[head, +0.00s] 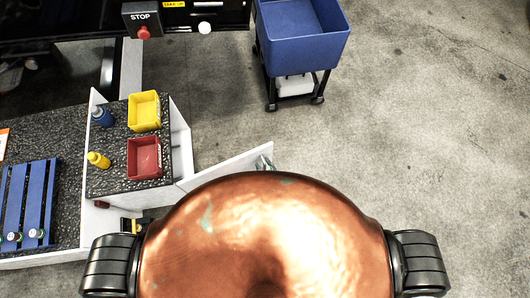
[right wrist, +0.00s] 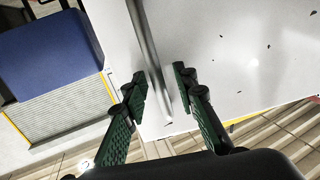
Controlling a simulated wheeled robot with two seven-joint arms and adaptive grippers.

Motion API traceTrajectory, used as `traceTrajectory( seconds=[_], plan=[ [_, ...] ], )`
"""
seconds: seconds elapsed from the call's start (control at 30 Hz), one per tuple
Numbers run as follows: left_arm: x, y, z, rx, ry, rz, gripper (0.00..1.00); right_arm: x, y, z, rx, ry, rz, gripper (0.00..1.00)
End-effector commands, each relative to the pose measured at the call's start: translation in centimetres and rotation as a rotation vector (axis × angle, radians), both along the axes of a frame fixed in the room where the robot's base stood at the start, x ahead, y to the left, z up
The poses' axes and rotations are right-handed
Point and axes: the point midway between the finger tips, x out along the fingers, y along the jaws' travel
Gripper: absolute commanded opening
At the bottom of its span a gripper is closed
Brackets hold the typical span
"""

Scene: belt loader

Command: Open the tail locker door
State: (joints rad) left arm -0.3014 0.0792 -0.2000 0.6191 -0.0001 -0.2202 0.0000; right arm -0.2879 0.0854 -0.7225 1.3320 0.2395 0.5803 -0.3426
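The locker door is a white panel (head: 222,172) that stands out at an angle from the counter's right end in the head view. Its grey metal handle (head: 265,161) shows near the outer end. In the right wrist view the white door (right wrist: 235,60) fills the upper right, with the bar handle (right wrist: 145,40) running down it. My right gripper (right wrist: 161,90) has its two dark green fingers on either side of the handle's lower part, with a gap at the right finger. My copper body hides the right gripper in the head view. My left gripper is not seen.
The counter carries a yellow bin (head: 145,110), a red bin (head: 144,158), a blue bottle (head: 103,116) and a yellow bottle (head: 98,160). A blue cart (head: 303,50) stands at the back. The floor to the right is clear. A stop button (head: 143,32) is at the top left.

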Motion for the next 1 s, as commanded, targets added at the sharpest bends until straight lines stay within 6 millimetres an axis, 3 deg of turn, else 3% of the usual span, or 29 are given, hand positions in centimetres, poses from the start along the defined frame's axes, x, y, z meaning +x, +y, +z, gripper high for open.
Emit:
traceTrajectory(
  seconds=[0.27, 0.7, 1.0],
  plan=[
    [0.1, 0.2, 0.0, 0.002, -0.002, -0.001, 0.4, 0.0, 0.0, 1.7, 0.002, -0.002, -0.001, 0.26],
    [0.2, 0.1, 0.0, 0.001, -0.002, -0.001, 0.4, 0.0, 0.0, 8.9, 0.001, 0.0, -0.001, 0.26],
    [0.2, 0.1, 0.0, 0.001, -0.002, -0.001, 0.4, 0.0, 0.0, 10.0, 0.0, 0.001, 0.0, 0.26]
  ],
)
